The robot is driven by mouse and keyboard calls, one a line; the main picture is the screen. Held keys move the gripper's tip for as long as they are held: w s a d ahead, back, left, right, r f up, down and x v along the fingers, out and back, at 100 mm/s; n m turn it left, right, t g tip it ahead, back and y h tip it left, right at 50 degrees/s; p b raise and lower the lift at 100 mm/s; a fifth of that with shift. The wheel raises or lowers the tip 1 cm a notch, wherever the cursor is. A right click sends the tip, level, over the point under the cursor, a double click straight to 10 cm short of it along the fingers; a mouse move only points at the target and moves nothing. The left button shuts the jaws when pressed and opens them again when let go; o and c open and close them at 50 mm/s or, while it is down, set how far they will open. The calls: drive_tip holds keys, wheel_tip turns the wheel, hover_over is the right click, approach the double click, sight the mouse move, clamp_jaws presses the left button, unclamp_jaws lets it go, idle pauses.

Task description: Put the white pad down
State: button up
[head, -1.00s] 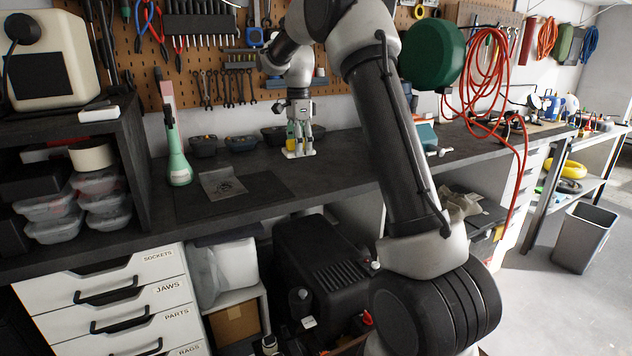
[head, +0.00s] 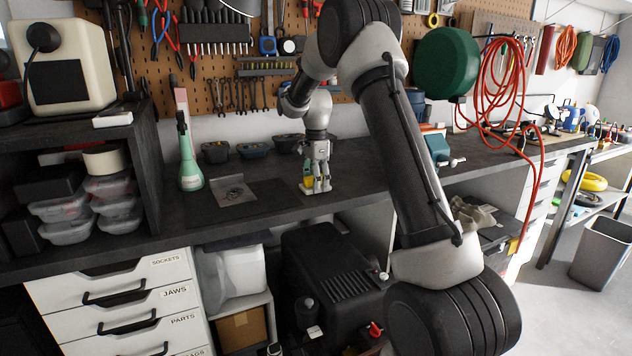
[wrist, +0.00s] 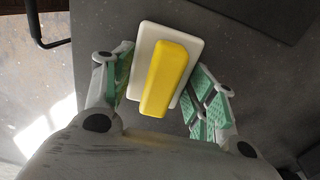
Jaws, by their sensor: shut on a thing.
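The white pad (wrist: 149,34) is a flat rounded rectangle with a yellow block (wrist: 165,78) on top, seen in the wrist view. My gripper (wrist: 160,66) is shut on it, with one green-padded finger on each side. In the head view my gripper (head: 317,178) points down near the bench's front edge, and the pad (head: 318,191) shows as a pale strip under the fingertips. The pad lies roughly flat at or just above the workbench (head: 360,180); I cannot tell whether it touches.
A dark mat (head: 268,196) with a grey sheet (head: 235,191) lies left of my gripper. A green bottle (head: 190,170) stands beyond its left side. Several dark bins (head: 252,150) line the back. A teal box (head: 436,145) stands to the right. The bench's front edge is close.

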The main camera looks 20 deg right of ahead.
drive_tip(key=o, duration=0.9)
drive_tip(key=shift+f, duration=0.1)
wheel_tip(320, 180, up, 12)
drive_tip(key=r, duration=0.1)
drive_tip(key=s+a+r+n+t, duration=0.1)
drive_tip(key=s+r+n, duration=0.55)
drive_tip(key=s, duration=0.65)
drive_tip(key=s+f+n+t, duration=0.1)
drive_tip(key=s+n, duration=0.2)
drive_tip(key=s, duration=0.6)
drive_tip(key=s+a+f+n+t, duration=0.1)
drive_tip(key=s+n, duration=0.3)
drive_tip(key=s, duration=0.5)
drive_tip(key=s+a+f+n+t, duration=0.1)
drive_tip(key=s+f+n, duration=0.2)
drive_tip(key=s, duration=0.6)
drive_tip(key=shift+s+f+n, duration=0.1)
drive_tip(key=shift+f+n, duration=0.15)
drive_tip(key=shift+n, duration=0.5)
